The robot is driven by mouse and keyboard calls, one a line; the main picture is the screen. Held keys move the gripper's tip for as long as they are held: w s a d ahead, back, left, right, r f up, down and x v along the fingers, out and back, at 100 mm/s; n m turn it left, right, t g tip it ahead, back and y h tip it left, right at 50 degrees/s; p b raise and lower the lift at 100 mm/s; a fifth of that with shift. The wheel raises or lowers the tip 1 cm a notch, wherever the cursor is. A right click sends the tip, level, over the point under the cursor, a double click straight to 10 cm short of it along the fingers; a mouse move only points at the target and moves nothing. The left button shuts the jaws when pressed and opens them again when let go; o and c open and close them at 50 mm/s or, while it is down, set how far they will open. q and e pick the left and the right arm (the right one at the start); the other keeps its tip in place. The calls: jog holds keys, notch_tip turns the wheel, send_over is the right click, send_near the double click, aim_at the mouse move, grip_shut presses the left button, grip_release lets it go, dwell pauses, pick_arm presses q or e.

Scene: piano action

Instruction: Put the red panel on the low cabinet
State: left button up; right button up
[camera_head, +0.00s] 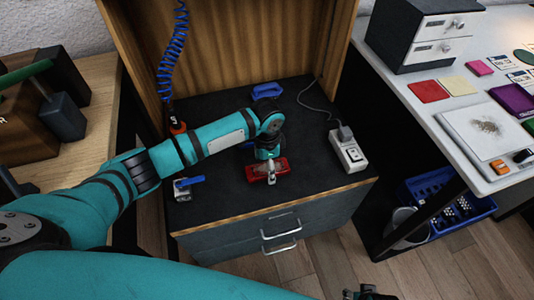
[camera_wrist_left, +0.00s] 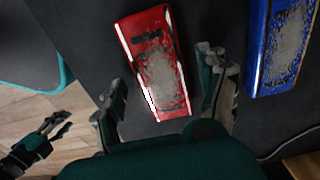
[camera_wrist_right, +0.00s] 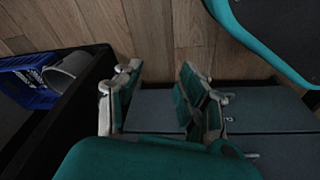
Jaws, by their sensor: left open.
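The red panel (camera_head: 268,169) lies on the dark top of the low cabinet (camera_head: 225,210), near its front edge. My left gripper (camera_head: 270,174) is right over it. In the left wrist view, the red panel (camera_wrist_left: 155,60) shows worn grey patches and lies beyond and between the fingers of my left gripper (camera_wrist_left: 162,95), which stand apart. Whether a finger touches it I cannot tell. My right gripper (camera_wrist_right: 160,95) is open and empty in the right wrist view, low in front of the grey drawers; it also shows at the bottom edge of the head view (camera_head: 368,292).
A power strip (camera_head: 347,150) stands at the right, a blue-handled clamp (camera_head: 187,187) at the front left. A coiled blue hose (camera_head: 172,50) hangs behind. A white desk (camera_head: 430,95) stands at the right.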

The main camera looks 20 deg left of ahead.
pick_arm(q)
notch_tip(320, 180, up, 12)
jog(key=p, duration=0.2)
jog(key=shift+f, duration=0.25)
pick_arm(e)
jog(key=s+f, duration=0.5)
jog(key=f, duration=0.2)
jog(key=shift+s+d+f+g, duration=0.15)
jog(key=shift+d+f+g, duration=0.15)
jog(key=shift+d, duration=0.05)
